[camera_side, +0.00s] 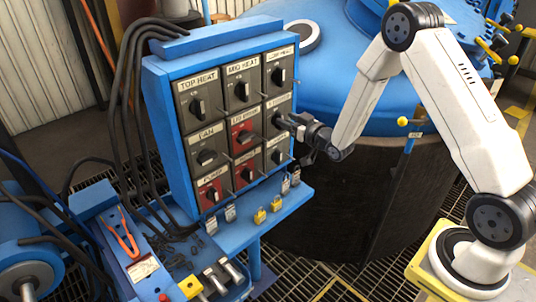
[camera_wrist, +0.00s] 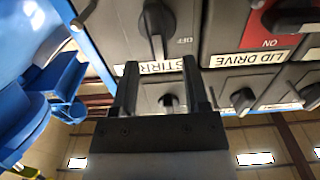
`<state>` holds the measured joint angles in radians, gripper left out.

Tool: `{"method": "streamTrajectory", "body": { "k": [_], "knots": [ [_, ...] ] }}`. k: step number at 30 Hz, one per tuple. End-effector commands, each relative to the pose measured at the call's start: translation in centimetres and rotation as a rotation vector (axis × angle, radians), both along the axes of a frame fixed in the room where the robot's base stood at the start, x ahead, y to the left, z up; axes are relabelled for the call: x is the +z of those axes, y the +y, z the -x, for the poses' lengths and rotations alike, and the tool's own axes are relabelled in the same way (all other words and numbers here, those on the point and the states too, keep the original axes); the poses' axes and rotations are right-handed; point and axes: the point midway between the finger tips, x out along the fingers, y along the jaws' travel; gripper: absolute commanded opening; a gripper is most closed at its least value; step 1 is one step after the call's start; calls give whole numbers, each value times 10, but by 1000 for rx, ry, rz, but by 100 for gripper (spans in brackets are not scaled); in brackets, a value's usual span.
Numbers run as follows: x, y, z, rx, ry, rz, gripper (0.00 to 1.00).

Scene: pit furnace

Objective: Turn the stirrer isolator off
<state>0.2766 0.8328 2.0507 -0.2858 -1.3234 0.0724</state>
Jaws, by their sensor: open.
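The stirrer isolator (camera_wrist: 155,22) is a dark rotary knob on a grey panel, with a partly hidden "STIRR…" label under it in the wrist view. Its handle stands roughly vertical there, with "OFF" printed to the lower right. In the side view its panel (camera_side: 275,106) is in the right column, middle row, and the knob is largely hidden by my gripper. My gripper (camera_wrist: 159,66) is open and empty, its fingertips straddling the label just below the knob. In the side view my gripper (camera_side: 291,121) is close in front of that panel. I cannot tell whether it touches.
The blue switch cabinet (camera_side: 158,125) carries other labelled isolators, including the red lid drive (camera_side: 242,133) beside the stirrer. Padlocks and tags (camera_side: 261,215) sit on the ledge below. Black cables (camera_side: 122,100) run down its left. The blue furnace (camera_side: 340,60) stands behind.

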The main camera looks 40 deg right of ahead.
Motion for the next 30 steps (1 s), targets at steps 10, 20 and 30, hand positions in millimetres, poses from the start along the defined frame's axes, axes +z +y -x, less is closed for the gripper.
{"method": "streamTrajectory", "body": {
  "k": [10, 20, 30],
  "knots": [
    [0, 0, -25, -1, 1, 0, 59],
    [0, 0, -27, -1, 1, 0, 59],
    [0, 0, -27, -1, 1, 0, 0]
  ]
}}
